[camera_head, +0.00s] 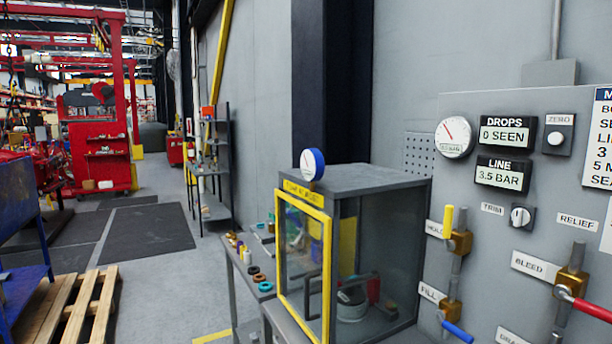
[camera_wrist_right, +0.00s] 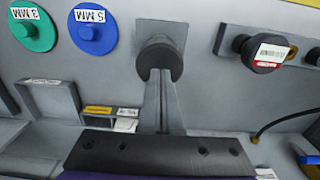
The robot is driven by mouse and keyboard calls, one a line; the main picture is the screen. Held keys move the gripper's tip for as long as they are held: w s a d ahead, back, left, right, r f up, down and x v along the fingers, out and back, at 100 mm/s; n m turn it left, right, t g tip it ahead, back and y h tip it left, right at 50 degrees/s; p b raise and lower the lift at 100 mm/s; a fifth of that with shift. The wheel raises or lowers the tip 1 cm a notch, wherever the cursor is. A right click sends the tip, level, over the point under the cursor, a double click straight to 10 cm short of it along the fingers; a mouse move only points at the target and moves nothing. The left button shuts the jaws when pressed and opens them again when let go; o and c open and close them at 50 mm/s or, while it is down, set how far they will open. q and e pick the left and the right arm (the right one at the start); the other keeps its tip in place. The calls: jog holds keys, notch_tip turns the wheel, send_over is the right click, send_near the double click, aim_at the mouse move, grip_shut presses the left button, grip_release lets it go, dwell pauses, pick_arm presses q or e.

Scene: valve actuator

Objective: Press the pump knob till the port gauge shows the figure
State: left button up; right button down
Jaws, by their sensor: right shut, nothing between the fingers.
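In the right wrist view a dark round knob (camera_wrist_right: 160,58) sticks out from a grey square plate; I cannot read a label on it, so I cannot be sure it is the pump knob. My right gripper (camera_wrist_right: 161,84) is shut and empty, its fingertips right at the knob's lower edge; I cannot tell whether they touch. In the head view a round white gauge with a red needle (camera_head: 455,137) sits on the grey panel. A blue-rimmed gauge (camera_head: 312,164) stands on the glazed cabinet. Which is the port gauge is unclear. My left gripper is not in view.
The panel has a LINE display (camera_head: 503,173) reading 3.5 BAR, a DROPS display (camera_head: 508,133) reading 0 SEEN, and valves with yellow, blue and red handles. The cabinet (camera_head: 385,185) stands left of it. Green (camera_wrist_right: 33,30) and blue (camera_wrist_right: 92,32) discs flank the knob's left.

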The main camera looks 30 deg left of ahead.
jog(key=shift+f, duration=0.15)
jog(key=shift+f+b, duration=0.85)
jog(key=shift+f, duration=0.65)
jog(key=shift+r, duration=0.1)
jog(key=shift+r+p, duration=1.15)
jog(key=shift+r, duration=0.45)
jog(key=shift+f, duration=0.1)
